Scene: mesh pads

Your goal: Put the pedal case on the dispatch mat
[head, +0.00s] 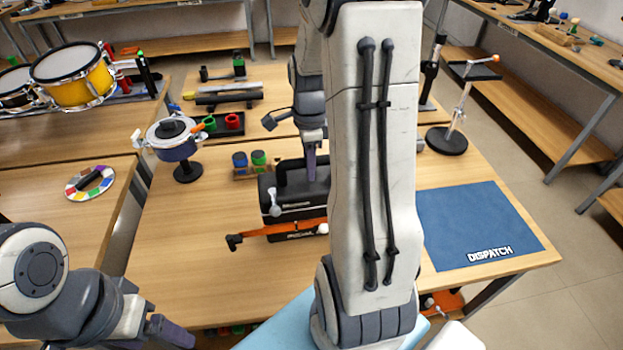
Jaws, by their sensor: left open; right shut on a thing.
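The pedal case, a black case with a handle (283,190), stands on the wooden table near the middle, its right part hidden behind my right arm. My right gripper (311,172) points down at the case's top handle and is shut on it. I cannot tell whether the case is lifted off the table. The blue dispatch mat (478,222), with white lettering, lies flat and empty on the table's right side. My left gripper (172,332) is open and empty at the lower left, far from the case.
An orange and black tool (265,232) lies just in front of the case. Blue and green cups (248,160) stand behind it. A small drum on a stand (175,138) is at the left, and a black-based stand (450,138) is behind the mat. The table's front left is clear.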

